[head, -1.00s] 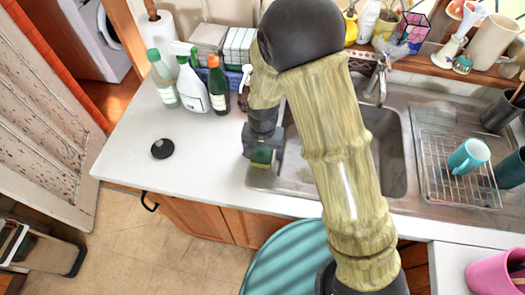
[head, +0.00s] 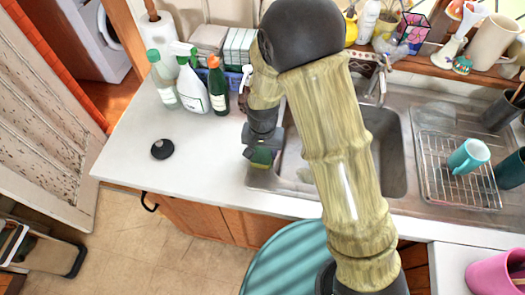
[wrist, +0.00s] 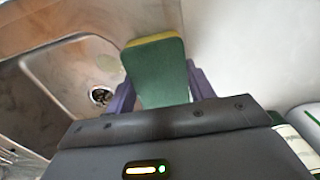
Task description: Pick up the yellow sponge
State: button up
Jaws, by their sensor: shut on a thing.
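The sponge (wrist: 158,72) is held in my gripper (wrist: 160,88); in the wrist view it shows a broad green face with a thin yellow edge along its far end. The two purple fingers press on its left and right sides. In the head view the sponge (head: 262,156) shows small and dark green with a little yellow, below my gripper (head: 260,147), by the left edge of the sink. The head view does not show clearly whether it touches the surface below. My arm hides part of the sink.
The sink basin (head: 386,150) lies to the right, its drain (wrist: 101,96) visible in the wrist view. Several bottles (head: 217,86) stand at the back left. A black disc (head: 162,149) lies on the white counter (head: 190,150), which is otherwise clear there. A dish rack (head: 455,185) holds a teal mug (head: 468,156).

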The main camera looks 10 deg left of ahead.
aim_at(263, 150)
notch_tip(263, 150, up, 10)
jog(key=shift+r+b, duration=0.1)
jog(key=shift+b, duration=0.5)
jog(key=o, duration=0.3)
jog(key=shift+c, duration=1.3)
